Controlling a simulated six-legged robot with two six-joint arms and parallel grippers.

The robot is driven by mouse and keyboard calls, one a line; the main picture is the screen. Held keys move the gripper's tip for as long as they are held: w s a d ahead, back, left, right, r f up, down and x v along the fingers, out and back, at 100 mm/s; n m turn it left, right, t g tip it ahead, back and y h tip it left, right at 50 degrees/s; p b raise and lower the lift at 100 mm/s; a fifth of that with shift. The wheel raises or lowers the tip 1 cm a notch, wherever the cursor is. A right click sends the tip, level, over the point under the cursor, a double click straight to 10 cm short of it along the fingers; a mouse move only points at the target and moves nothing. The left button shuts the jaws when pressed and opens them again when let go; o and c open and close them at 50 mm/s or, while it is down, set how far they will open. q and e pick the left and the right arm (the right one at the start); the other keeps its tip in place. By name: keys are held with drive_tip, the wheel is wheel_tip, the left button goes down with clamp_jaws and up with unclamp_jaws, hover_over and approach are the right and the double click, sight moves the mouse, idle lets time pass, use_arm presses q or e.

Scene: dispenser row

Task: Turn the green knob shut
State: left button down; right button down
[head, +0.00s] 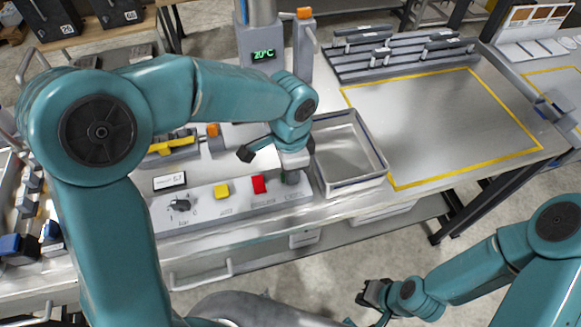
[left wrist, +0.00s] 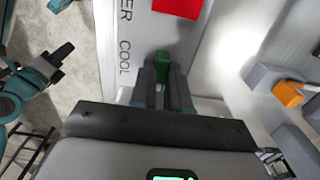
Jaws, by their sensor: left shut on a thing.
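The green knob (left wrist: 163,62) shows in the left wrist view between the fingers of my left gripper (left wrist: 163,88), beside the printed word COOL. My left gripper is shut on it. In the head view my left gripper (head: 292,176) points down at the right end of the grey control panel (head: 232,205), and it hides the green knob there. My right gripper (head: 370,295) is low in the head view, over the floor in front of the bench and away from the panel. Its jaws are too small and dark to read.
On the panel are a red square (head: 259,184), a yellow square (head: 222,191) and a black dial (head: 181,205). An empty metal tray (head: 378,178) stands just right of my left gripper. A column with a green 20°C display (head: 263,54) stands behind. The yellow-outlined bench area (head: 440,125) is clear.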

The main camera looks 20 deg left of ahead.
use_arm(q)
drive_tip(key=shift+r, duration=0.15)
idle(0.3)
drive_tip(key=c, duration=1.1)
unclamp_jaws()
drive_tip(key=shift+r, duration=0.2)
wheel_tip(320, 180, up, 16)
drive_tip(key=shift+s+f, duration=0.1)
drive_tip(key=shift+s, duration=0.05)
